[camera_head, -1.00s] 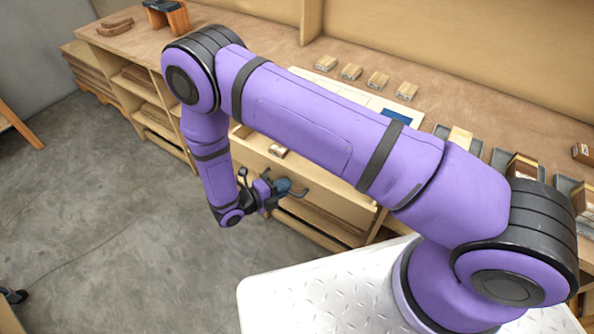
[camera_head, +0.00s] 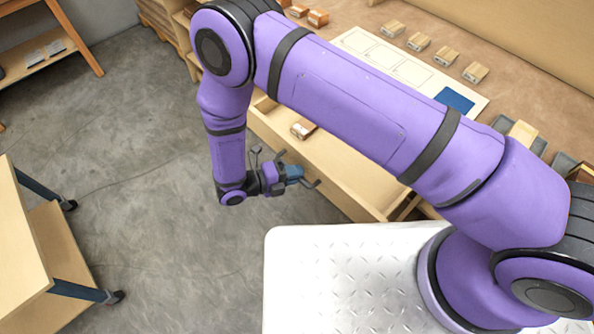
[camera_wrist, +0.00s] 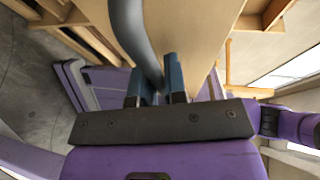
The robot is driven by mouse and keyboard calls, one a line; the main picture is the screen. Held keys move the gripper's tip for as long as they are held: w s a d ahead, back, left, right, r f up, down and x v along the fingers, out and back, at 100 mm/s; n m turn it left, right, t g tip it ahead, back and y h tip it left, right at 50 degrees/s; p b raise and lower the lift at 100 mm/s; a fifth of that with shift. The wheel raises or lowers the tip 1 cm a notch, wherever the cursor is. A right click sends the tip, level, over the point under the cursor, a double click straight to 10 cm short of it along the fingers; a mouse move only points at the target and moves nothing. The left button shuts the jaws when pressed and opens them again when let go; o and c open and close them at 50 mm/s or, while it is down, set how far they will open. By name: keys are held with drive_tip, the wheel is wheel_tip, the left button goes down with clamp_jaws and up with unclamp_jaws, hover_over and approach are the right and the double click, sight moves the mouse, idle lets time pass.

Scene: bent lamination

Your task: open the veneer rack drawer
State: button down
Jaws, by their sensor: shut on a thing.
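The veneer rack drawer (camera_head: 332,190) is a pale wooden drawer under the workbench. It stands pulled out in the head view, with its inside partly visible and a small wooden block (camera_head: 303,129) in it. My arm covers part of the drawer. My gripper (camera_head: 296,174) is at the drawer's front face. In the wrist view its two blue fingers (camera_wrist: 157,82) are closed around the dark grey curved handle bar (camera_wrist: 132,30). The pale drawer front (camera_wrist: 200,35) is right beside the fingers.
The workbench top (camera_head: 520,95) holds several small wooden blocks (camera_head: 419,42) and a white sheet with a blue patch (camera_head: 455,99). A wheeled wooden cart (camera_head: 25,235) stands at the left. Bare concrete floor (camera_head: 140,150) lies between the cart and the drawer.

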drive_tip(key=c, duration=1.4)
unclamp_jaws()
drive_tip(key=shift+c, duration=0.2)
drive_tip(key=v, duration=1)
drive_tip(key=shift+a, duration=0.4)
drive_tip(key=shift+s+r, duration=0.1)
